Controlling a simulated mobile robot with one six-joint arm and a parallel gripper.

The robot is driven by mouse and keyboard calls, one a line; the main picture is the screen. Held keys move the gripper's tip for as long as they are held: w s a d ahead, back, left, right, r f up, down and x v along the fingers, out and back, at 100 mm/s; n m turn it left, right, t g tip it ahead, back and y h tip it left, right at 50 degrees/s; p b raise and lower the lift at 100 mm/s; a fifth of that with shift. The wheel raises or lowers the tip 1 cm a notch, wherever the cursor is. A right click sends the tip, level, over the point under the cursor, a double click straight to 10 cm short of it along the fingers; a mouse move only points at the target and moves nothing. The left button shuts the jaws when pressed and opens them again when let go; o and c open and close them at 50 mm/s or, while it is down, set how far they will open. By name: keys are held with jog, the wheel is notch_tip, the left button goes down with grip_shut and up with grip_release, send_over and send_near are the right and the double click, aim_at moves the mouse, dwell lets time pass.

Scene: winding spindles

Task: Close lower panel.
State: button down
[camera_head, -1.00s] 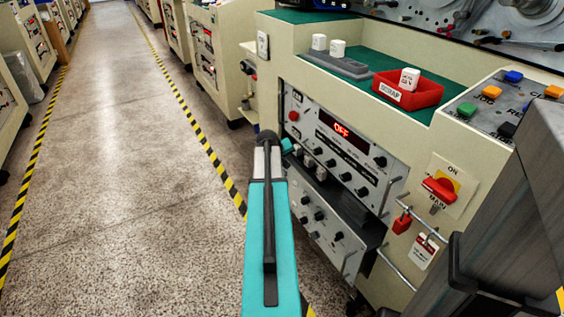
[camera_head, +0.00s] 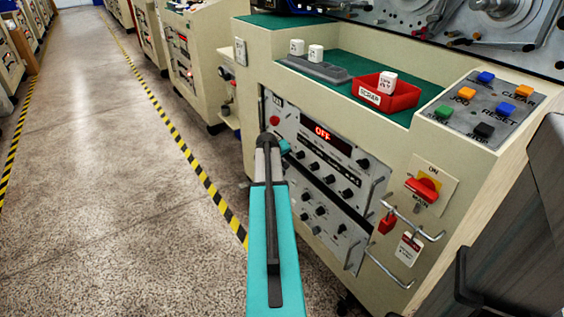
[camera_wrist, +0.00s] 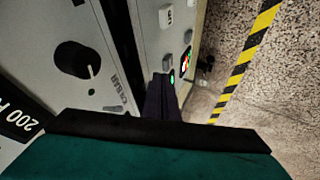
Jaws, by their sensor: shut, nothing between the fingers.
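The lower panel (camera_head: 322,214) is a grey sheet with several black knobs, low in the machine front. In the head view it lies nearly in line with the upper panel, with a thin dark gap between them; I cannot tell whether it is fully flush. The upper panel (camera_head: 330,150) has a red OFF display. My gripper (camera_wrist: 163,98) is shut and empty, its dark fingertips close to a panel face in the wrist view; contact is unclear.
A red scrap tray (camera_head: 402,97) and a grey rack (camera_head: 313,68) with white pieces stand on the green top. A red rotary switch (camera_head: 422,190), a red padlock (camera_head: 388,222) and metal handles are at the right. The floor left of the machine is clear.

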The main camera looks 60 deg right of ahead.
jog(key=a+r+p, duration=0.2)
jog(key=a+r, duration=0.6)
jog(key=a, duration=0.1)
jog(key=shift+w+a, duration=0.2)
jog(key=shift+w, duration=0.2)
jog(key=c, duration=2.5)
grip_release()
